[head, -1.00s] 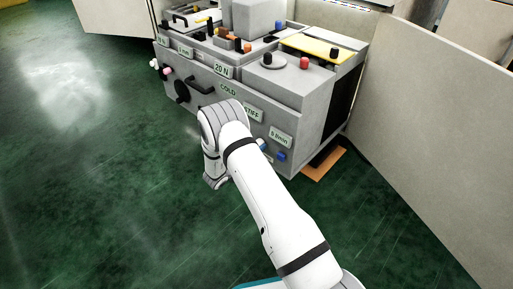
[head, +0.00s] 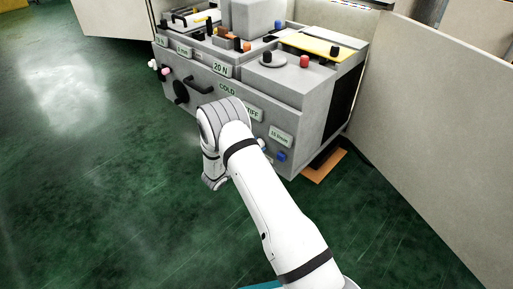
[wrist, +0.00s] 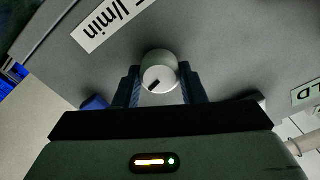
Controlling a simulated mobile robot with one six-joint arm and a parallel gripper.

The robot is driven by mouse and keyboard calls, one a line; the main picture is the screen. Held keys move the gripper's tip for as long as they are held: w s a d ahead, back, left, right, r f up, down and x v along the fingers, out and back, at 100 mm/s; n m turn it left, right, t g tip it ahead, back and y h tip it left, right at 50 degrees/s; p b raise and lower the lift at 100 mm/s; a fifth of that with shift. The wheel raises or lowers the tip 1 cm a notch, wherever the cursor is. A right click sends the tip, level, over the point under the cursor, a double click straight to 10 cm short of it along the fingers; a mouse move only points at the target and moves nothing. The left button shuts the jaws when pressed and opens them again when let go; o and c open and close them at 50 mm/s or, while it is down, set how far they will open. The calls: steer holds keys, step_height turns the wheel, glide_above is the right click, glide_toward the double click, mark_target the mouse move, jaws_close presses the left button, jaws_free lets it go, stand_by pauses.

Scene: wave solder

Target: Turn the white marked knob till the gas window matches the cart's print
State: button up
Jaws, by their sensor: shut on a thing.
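The white knob (wrist: 160,66) stands out from the grey machine face in the wrist view, with a dark mark pointing to the lower left. My gripper (wrist: 160,84) is shut on it, one dark finger on each side. The gas window (head: 281,136) on the machine front reads what looks like 15 l/min in the head view. In the wrist view its plate (wrist: 112,22) shows upside down, with the number cut off. My arm hides the gripper and knob in the head view. I cannot make out the cart's print.
The grey machine (head: 315,115) carries other plates, among them 20 N (head: 221,70) and COLD (head: 228,89). A blue button (head: 282,156) sits under the gas window and also shows near my left finger in the wrist view (wrist: 94,103). A pale panel (head: 430,130) stands at right; green floor (head: 110,200) is open at left.

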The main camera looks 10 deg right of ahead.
steer(key=shift+w+a, duration=0.1)
steer(key=shift+a, duration=0.15)
steer(key=o, duration=0.7)
steer(key=shift+c, duration=0.2)
steer(key=o, duration=0.3)
steer(key=shift+d, duration=0.15)
steer(key=shift+o, duration=0.2)
steer(key=p+v, duration=0.2)
steer(key=v, duration=0.6)
steer(key=shift+p, duration=0.35)
